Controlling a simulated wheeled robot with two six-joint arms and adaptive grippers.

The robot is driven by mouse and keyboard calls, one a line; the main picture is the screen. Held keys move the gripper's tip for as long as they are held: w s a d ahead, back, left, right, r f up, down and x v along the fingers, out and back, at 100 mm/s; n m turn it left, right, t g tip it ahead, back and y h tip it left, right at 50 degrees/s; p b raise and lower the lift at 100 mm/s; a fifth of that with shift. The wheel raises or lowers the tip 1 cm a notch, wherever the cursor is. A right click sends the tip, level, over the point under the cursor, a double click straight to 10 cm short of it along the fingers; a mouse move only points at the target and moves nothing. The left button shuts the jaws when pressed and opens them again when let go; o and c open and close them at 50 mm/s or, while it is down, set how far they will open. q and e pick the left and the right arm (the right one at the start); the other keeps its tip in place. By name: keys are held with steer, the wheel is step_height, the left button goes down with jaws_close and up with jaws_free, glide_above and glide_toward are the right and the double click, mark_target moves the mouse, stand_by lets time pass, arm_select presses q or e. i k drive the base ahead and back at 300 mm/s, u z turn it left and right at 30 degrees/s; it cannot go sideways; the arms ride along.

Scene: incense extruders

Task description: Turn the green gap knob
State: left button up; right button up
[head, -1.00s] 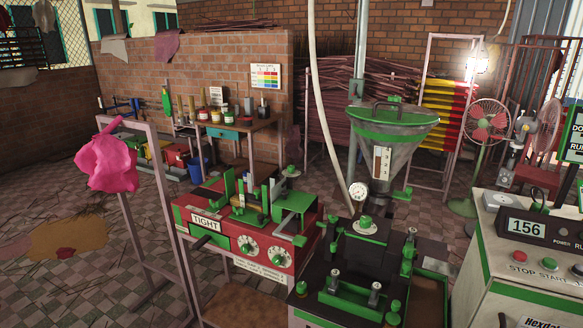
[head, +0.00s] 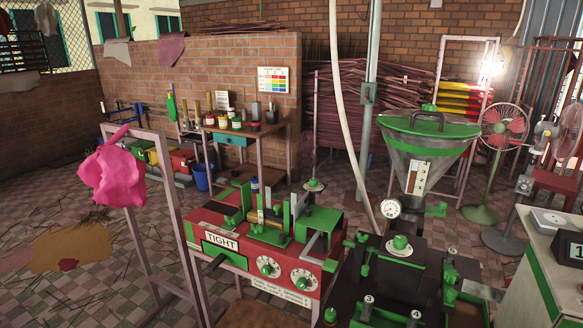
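Several green knobs show, and I cannot tell which one is the gap knob. A green knob (head: 400,242) on a round white dial sits on top of the dark machine at the lower right. A green knob (head: 314,184) on a pale disc stands on top of the red machine (head: 240,262), which bears a sign reading TIGHT (head: 221,240). Two round white dials with green centres, a left dial (head: 268,267) and a right dial (head: 304,279), are on the red machine's front. Neither of my grippers is in view.
A pink cloth (head: 113,175) hangs on a metal frame (head: 172,200) in front at the left. A pale cabinet (head: 535,270) is at the right edge. Tiled floor at the left is partly clear.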

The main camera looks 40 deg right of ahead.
mark_target(313, 181)
steer(key=z, duration=0.05)
steer(key=i, duration=1.05)
steer(key=z, duration=2.3)
